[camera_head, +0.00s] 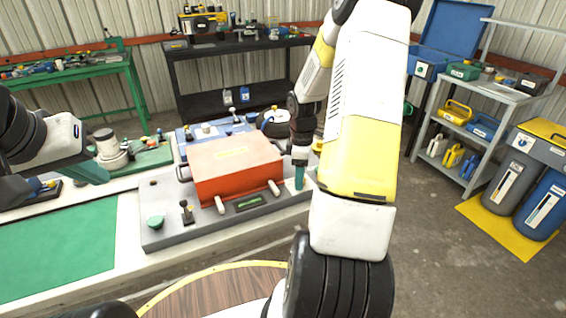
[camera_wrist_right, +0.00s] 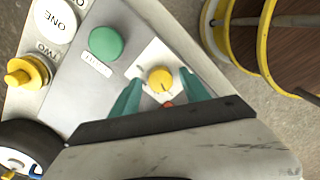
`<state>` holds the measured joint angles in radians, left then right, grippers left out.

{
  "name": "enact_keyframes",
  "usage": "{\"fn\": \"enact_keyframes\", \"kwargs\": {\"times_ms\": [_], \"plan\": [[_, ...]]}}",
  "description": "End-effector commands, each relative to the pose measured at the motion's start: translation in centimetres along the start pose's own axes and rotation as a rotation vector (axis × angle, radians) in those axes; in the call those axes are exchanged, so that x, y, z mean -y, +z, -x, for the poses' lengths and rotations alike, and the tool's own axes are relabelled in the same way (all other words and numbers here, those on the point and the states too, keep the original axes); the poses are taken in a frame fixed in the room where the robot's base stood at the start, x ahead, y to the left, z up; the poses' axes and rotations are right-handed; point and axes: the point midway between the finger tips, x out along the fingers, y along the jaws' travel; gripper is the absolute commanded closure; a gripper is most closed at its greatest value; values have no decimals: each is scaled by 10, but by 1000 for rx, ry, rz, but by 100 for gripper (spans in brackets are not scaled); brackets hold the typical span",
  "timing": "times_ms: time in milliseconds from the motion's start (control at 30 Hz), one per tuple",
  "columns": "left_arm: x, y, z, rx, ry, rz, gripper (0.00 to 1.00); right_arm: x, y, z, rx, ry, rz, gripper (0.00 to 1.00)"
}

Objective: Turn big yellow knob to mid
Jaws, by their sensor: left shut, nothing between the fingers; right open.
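In the right wrist view a round yellow knob (camera_wrist_right: 160,79) sits on a white plate with dark marks around it. My right gripper (camera_head: 299,181) points down at the right end of the bench in the head view. In the wrist view its teal fingers are open, one on each side of the knob, with visible gaps; I cannot tell their height above it. The knob is not clearly visible in the head view. My left gripper (camera_head: 97,174) is shut and empty at the left, near the green fixture.
A green button (camera_wrist_right: 105,43) and another yellow part (camera_wrist_right: 27,72) are near the knob. A red box (camera_head: 240,178) stands on the grey panel (camera_head: 165,195). A green mat (camera_head: 60,250) lies at left. A round wooden top (camera_head: 215,293) is in front.

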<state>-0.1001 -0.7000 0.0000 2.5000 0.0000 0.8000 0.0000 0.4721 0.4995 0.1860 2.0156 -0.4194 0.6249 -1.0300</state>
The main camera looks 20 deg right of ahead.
Motion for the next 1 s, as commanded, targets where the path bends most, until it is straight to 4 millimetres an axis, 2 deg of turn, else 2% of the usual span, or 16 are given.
{"fn": "enact_keyframes", "kwargs": {"times_ms": [200,267,400,500,767,1000], "plan": [[0,0,0,0,0,0,100,0,0,0,0,0,0,46],[0,0,0,0,0,0,100,0,0,0,0,0,0,56],[0,0,0,0,0,0,100,0,0,0,0,0,0,83],[0,0,0,0,0,0,100,0,0,0,0,0,0,100],[0,0,0,0,0,0,100,0,0,0,1,1,-18,100],[0,0,0,0,0,0,100,0,0,0,1,0,-125,100]]}}
